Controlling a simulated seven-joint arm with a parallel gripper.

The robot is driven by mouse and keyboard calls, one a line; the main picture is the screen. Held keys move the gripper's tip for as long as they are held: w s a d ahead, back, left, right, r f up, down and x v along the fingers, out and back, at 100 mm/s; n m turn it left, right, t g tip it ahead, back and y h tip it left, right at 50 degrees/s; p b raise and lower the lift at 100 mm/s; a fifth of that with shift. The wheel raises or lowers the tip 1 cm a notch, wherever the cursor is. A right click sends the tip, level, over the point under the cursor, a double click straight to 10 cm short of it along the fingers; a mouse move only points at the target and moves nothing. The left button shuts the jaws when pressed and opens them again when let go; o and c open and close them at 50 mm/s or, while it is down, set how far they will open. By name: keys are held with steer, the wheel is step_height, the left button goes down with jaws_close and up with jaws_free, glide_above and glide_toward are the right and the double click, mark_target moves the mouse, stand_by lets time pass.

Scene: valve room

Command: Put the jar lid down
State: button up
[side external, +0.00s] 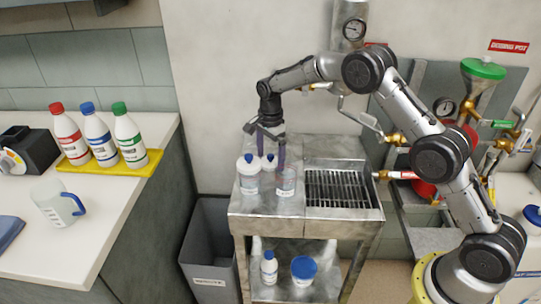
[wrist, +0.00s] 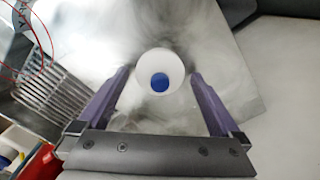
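My gripper (side external: 266,147) points down over the left part of the metal cart top. In the wrist view its two purple fingers (wrist: 160,73) stand wide apart. Between them shows a round white thing with a blue centre (wrist: 160,77), with a thin gap on each side. It seems to be the small white blue-topped container (side external: 268,163) at the gripper in the side view. I see no separate jar lid held in the fingers. A clear vessel with red marking (side external: 286,182) stands at the right.
A drain grate (side external: 338,188) fills the cart's right side. A grey bin (side external: 209,250) stands left of the cart. The lower shelf holds a bottle (side external: 269,268) and a blue-lidded tub (side external: 303,269). Bare metal lies in front of the jars.

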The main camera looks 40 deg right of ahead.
mark_target(270, 155)
steer(key=shift+r, duration=0.1)
step_height(270, 155, up, 11)
steer(key=s+r+n+t, duration=0.1)
steer(key=s+r+n, duration=0.3)
steer(key=s+r, duration=0.6)
steer(key=s+r+n+t, duration=0.2)
steer(key=s+r+n, duration=0.15)
steer(key=s, duration=0.55)
steer(key=s+r+n+t, duration=0.15)
steer(key=s+n, duration=0.35)
steer(key=s, duration=0.5)
steer(key=s+f+n+t, duration=0.1)
steer(key=s+f+n, duration=0.3)
steer(key=s, duration=0.7)
steer(key=shift+f+n, duration=0.4)
steer(key=shift+n, duration=0.35)
